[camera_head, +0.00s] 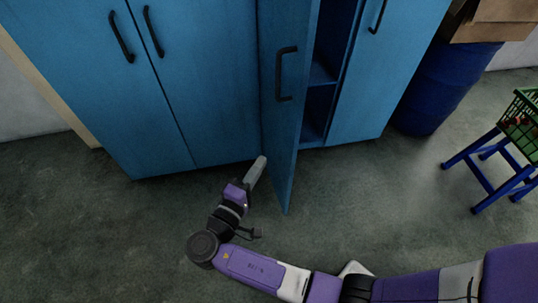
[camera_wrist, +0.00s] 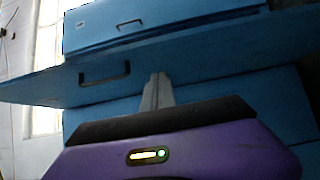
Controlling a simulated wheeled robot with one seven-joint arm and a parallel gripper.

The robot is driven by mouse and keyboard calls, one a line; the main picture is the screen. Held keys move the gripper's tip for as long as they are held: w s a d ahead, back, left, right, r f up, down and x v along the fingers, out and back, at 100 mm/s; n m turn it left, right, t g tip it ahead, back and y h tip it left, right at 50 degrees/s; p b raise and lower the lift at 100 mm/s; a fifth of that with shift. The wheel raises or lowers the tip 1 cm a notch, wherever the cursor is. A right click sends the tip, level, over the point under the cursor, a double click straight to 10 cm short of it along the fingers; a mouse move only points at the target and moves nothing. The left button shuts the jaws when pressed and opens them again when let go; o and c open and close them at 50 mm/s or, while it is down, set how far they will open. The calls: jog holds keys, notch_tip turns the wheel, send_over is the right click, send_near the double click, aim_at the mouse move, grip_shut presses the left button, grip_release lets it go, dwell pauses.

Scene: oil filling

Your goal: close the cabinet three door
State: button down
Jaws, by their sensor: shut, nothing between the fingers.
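The blue cabinet door (camera_head: 285,120) stands open, swung out toward me, with a black handle (camera_head: 286,74) on its outer face. Dark blue shelves (camera_head: 322,75) show in the gap to its right. My gripper (camera_head: 262,164) is shut and empty, low down on the left, outer-face side of this door. I cannot tell whether it touches the door. In the wrist view the door (camera_wrist: 45,88) with its handle (camera_wrist: 104,74) lies across the picture, and the shut fingers (camera_wrist: 158,82) show in front of it.
Closed blue doors (camera_head: 170,110) stand to the left and another door (camera_head: 385,75) to the right. A blue barrel (camera_head: 430,95) with cardboard boxes (camera_head: 490,20) on it is further right. A blue stool (camera_head: 490,170) carries a green basket (camera_head: 522,120). The floor in front (camera_head: 370,200) is clear.

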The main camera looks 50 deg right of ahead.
send_near(294, 129)
jog(key=w+d, duration=0.3)
jog(key=w, duration=0.1)
jog(key=shift+s+d+f+p, duration=0.15)
jog(key=shift+s+d+p, duration=0.15)
jog(key=shift+s+d, duration=0.7)
jog(key=shift+d, duration=0.4)
jog(key=shift+d, duration=0.1)
